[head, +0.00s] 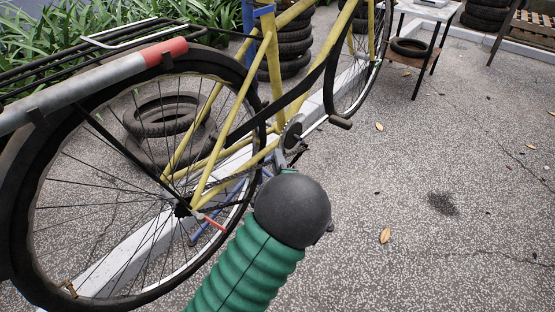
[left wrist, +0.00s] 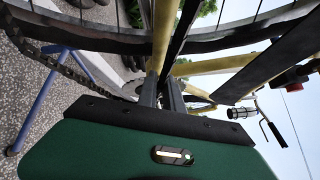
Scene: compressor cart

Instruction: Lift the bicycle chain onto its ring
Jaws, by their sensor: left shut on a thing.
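The yellow bicycle (head: 210,165) stands with its rear wheel at the left of the head view. Its chainring (head: 291,131) is at the crank, partly covered by the frame and crank. The dark chain (left wrist: 75,77) runs in the left wrist view from the upper left down toward my fingers. My left gripper (head: 285,162) is just below the crank, mostly hidden behind my dark wrist. In the left wrist view its two grey fingers (left wrist: 163,95) are close together, shut on what looks like the chain. The grip point is hard to see. My right gripper is not in view.
A blue stand (head: 196,238) shows behind the rear wheel, and one blue leg (left wrist: 35,103) in the left wrist view. Stacked tires (head: 290,45) and loose tires (head: 160,115) lie beyond the bicycle. A small table (head: 408,50) stands at back right. The paved floor at right is mostly clear.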

